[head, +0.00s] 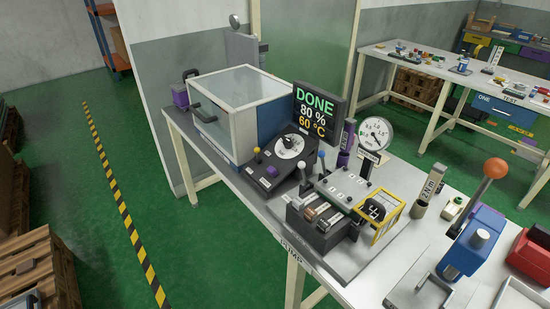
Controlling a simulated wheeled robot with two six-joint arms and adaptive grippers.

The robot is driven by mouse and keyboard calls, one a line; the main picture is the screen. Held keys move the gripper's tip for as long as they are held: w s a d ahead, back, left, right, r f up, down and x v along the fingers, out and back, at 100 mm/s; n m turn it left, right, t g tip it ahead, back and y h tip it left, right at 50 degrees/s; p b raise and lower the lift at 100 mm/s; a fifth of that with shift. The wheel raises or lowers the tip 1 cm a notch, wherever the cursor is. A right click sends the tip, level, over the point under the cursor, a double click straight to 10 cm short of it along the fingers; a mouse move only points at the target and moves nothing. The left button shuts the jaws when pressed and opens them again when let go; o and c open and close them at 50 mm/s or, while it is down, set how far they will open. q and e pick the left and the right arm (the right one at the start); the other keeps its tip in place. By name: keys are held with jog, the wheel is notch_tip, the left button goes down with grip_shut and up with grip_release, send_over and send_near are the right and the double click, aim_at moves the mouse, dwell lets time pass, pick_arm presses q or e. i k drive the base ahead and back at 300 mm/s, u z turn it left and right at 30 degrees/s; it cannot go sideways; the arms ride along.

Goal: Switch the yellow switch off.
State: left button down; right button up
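A small lever with a yellow ball tip (257,150) stands on the dark control box (268,180) in front of the white-and-blue cabinet. It is the likeliest yellow switch in view. It looks roughly upright, but it is too small to tell whether it is on or off. A white round dial (290,146) sits on the same box, right of the lever. Neither of my grippers shows in the head view.
A cabinet (240,97) with a clear lid stands behind the box. A display (317,107) reads DONE, 80 %, 60 °C. Levers with white (301,158) and blue (321,153) tips stand to the right. A yellow-framed counter (389,216) and a gauge (376,133) crowd the bench.

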aim_at(257, 160)
jog(key=z, duration=0.15)
jog(key=i, duration=0.45)
jog(key=z, duration=1.05)
